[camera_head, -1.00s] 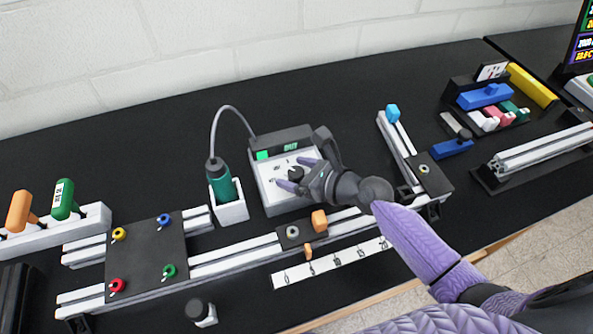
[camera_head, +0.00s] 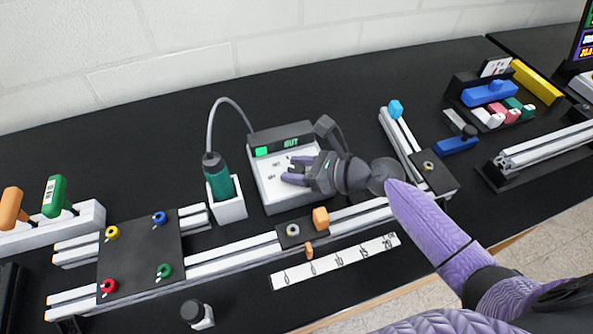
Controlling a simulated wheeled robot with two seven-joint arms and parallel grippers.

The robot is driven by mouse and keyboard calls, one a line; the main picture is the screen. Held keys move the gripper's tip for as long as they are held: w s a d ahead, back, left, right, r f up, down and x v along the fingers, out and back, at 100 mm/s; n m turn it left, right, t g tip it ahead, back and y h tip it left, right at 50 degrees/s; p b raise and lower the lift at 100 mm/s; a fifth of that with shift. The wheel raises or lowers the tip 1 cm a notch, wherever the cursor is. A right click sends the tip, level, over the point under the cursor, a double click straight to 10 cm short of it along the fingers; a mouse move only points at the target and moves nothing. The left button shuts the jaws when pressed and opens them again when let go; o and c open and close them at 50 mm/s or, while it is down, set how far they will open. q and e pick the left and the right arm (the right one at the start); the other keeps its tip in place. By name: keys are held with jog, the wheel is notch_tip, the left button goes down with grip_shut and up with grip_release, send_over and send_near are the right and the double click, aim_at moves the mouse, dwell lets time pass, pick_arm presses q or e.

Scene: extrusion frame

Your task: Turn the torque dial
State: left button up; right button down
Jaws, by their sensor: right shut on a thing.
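The torque control box (camera_head: 268,189) is a white box with a dark display head (camera_head: 281,138) showing a lit green square and green characters. My right gripper (camera_head: 293,170) reaches in from the right over the box's white top face. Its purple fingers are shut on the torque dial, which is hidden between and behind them. The gripper body also covers the right part of the face. Small printed marks (camera_head: 274,166) show left of the fingers. My left gripper is not in view.
A green screwdriver (camera_head: 219,181) stands in a white holder (camera_head: 229,209) left of the box, its grey cable arching to the box. An aluminium extrusion frame (camera_head: 228,261) with a black plate (camera_head: 140,255) runs in front. A white ruler strip (camera_head: 335,262) lies nearer.

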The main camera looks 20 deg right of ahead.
jog(key=shift+f+n+g+y+b, duration=0.1)
jog(key=shift+n+g+y+b, duration=0.45)
jog(key=shift+n+g, duration=0.25)
jog(key=shift+n+g+y+b, duration=0.4)
jog(key=shift+n+g+y, duration=0.15)
jog(key=shift+n+g, duration=0.6)
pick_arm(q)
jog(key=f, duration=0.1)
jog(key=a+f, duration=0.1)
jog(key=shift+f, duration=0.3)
pick_arm(e)
jog(key=shift+n+g, duration=0.25)
jog(key=shift+g, duration=0.1)
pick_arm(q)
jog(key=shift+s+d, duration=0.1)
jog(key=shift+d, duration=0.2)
pick_arm(e)
jog(key=shift+c, duration=1.1)
grip_release()
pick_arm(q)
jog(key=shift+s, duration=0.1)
